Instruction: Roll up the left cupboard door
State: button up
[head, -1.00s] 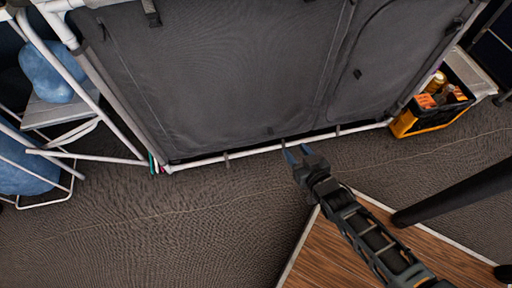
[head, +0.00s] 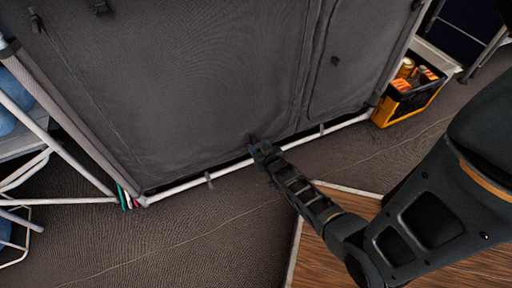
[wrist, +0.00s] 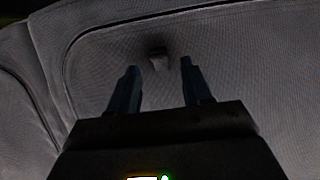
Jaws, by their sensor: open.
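The left cupboard door (head: 190,90) is a dark grey fabric panel with a zipped seam, hanging down over the front of the cupboard. It also fills much of the wrist view (wrist: 225,60). A small fabric tab (wrist: 158,60) on the door shows in the wrist view, just beyond and between my fingertips. My gripper (head: 258,147) is at the door's lower edge, near the bottom white bar. In the wrist view my gripper (wrist: 157,80) has its two fingers apart with nothing between them. Whether the fingertips touch the cloth cannot be told.
A white bottom rail (head: 230,168) runs along the cupboard's foot. The right door panel (head: 350,60) is closed beside it. An orange and black crate (head: 410,95) stands at the right. A white-framed rack (head: 40,150) is at the left. A wooden surface (head: 340,245) lies below my arm.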

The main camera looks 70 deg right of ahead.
jog(key=shift+b+x, duration=0.3)
jog(key=shift+x, duration=0.8)
grip_shut()
